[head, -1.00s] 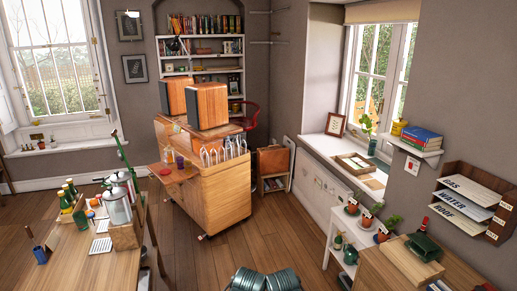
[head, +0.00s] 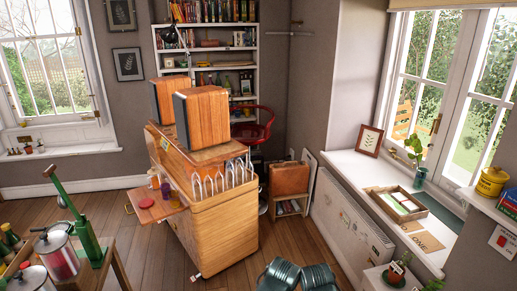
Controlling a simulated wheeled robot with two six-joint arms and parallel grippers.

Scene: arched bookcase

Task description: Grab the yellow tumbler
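A small yellowish cup, which looks like the yellow tumbler (head: 154,178), stands on the pull-out leaf (head: 170,207) at the left side of the wooden cabinet. A purple tumbler (head: 166,190) stands close in front of it and to its right. The yellowish cup is small in the picture, so its exact shape is hard to tell. Neither of my grippers shows in the head view. Nothing of mine is near the cup.
A red disc (head: 146,204) lies on the same leaf. The wooden cabinet (head: 222,220) bears two wooden boxes and a rack of white loops. A table with pots and a green lever press (head: 84,235) is at lower left. Wooden floor (head: 150,255) is open between them.

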